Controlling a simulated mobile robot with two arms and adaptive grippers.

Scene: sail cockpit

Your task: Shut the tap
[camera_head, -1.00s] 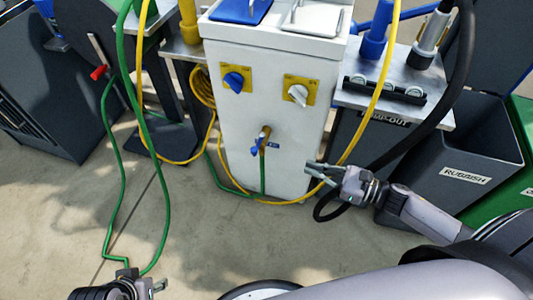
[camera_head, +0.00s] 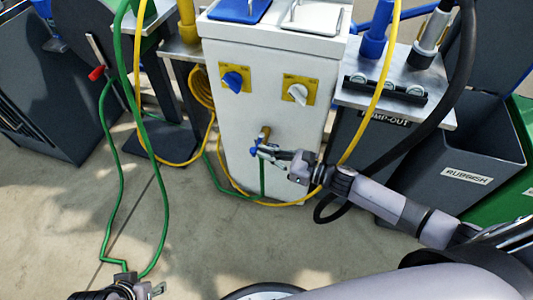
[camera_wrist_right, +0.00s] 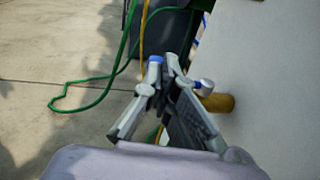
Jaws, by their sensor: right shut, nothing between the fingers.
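The tap is a brass spout with a blue lever on the front of the white pedestal. Its brass body (camera_head: 264,133) shows in the head view, with the blue lever (camera_head: 254,150) at its left. My right gripper (camera_head: 262,152) is at the tap, its fingertips beside or overlapping the lever; contact is unclear. In the right wrist view the gripper (camera_wrist_right: 168,68) is shut with nothing held, and the brass tap body (camera_wrist_right: 218,103) lies just right of the fingers. My left gripper (camera_head: 158,290) is low at the left, only partly in view, away from the tap.
A black hose and a grey rubbish bin (camera_head: 440,165) stand at the right. The floor in front is open.

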